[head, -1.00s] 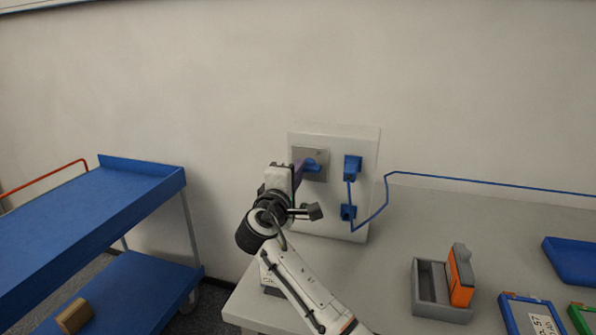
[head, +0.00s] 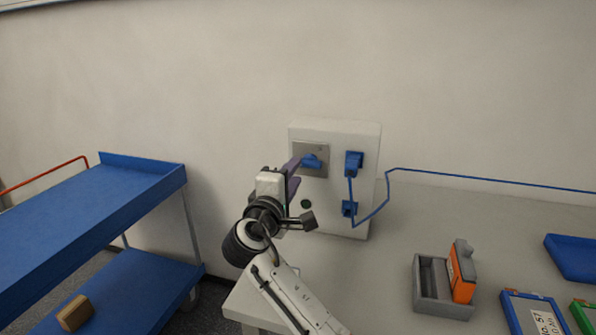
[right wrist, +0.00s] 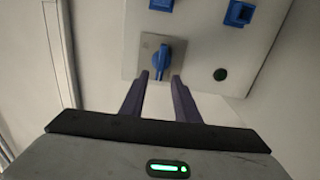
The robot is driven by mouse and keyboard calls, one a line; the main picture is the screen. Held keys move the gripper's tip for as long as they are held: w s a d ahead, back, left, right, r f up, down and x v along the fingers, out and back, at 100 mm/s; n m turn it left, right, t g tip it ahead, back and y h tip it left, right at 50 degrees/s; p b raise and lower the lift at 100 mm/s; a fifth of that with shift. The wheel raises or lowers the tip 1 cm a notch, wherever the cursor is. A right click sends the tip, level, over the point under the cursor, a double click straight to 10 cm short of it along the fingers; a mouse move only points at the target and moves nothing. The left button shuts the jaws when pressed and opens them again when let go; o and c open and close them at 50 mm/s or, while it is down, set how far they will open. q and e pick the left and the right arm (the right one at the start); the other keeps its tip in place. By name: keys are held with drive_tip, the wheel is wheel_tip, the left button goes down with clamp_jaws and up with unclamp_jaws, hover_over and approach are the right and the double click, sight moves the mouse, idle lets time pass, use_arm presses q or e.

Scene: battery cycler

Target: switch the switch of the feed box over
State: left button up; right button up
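The feed box (head: 333,131) is a white upright panel box at the back of the bench, against the wall. Its switch is a blue knob (head: 312,161) on a grey square plate; it also shows in the right wrist view (right wrist: 162,56), its handle pointing down in that picture. My right gripper (head: 300,169) is in front of the switch on its left side. In the right wrist view its two dark purple fingers (right wrist: 160,77) are apart, with the knob's lower end lined up between the tips. Contact cannot be told. My left gripper is out of view.
Two blue plugs (head: 354,163) sit on the box's right side, with a blue cable (head: 470,178) running right. A dark green button (head: 306,204) is below the switch. A grey holder (head: 428,302) with an orange block stands on the bench. A blue cart (head: 90,215) is left.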

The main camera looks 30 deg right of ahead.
drive_tip(key=v, duration=0.6)
drive_tip(key=shift+b, duration=0.4)
